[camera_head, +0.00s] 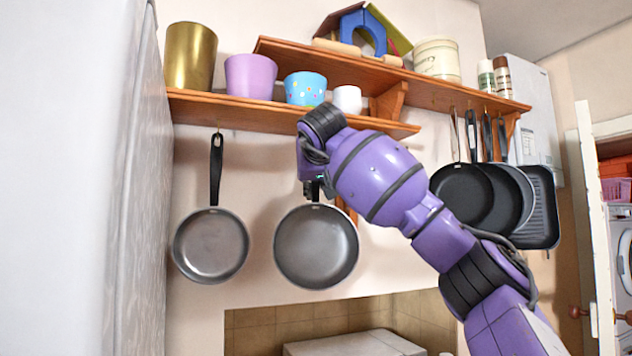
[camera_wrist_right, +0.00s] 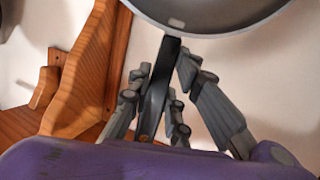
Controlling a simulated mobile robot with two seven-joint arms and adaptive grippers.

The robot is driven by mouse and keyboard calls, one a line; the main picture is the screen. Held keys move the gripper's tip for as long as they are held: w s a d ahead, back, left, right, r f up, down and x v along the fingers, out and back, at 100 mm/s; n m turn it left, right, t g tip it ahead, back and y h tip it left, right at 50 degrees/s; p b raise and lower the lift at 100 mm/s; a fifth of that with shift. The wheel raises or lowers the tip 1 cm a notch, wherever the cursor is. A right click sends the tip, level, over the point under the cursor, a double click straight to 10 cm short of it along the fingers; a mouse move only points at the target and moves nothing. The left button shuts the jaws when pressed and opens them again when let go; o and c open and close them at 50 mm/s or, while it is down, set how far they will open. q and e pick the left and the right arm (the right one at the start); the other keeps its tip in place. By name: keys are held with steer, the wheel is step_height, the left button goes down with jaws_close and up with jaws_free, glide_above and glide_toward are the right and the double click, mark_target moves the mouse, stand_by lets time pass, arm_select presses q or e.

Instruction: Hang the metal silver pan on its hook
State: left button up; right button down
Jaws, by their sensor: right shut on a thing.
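The silver metal pan (camera_head: 316,247) is upright, with its round face to the room and its handle up, in front of the wall below the shelf. My right gripper (camera_head: 314,188) is shut on its black handle, mostly hidden behind my purple wrist. In the right wrist view the fingers (camera_wrist_right: 163,78) close around the handle (camera_wrist_right: 155,100), and the pan's rim (camera_wrist_right: 205,30) shows at the top. The handle's upper end and any hook there are hidden by my wrist, so I cannot tell whether it hangs. My left gripper is not in view.
A similar silver pan (camera_head: 210,246) hangs to the left. Several black pans (camera_head: 462,190) hang to the right. The wooden shelf (camera_head: 240,108) above carries cups and pots. A wooden bracket (camera_wrist_right: 85,75) is close beside my fingers. A tall white surface (camera_head: 70,180) stands at the left.

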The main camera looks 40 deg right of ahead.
stand_by(0.4)
steer(key=shift+c, duration=1.8)
jaws_free()
steer(key=shift+a, duration=0.1)
steer(key=v, duration=1)
steer(key=shift+w, duration=0.1)
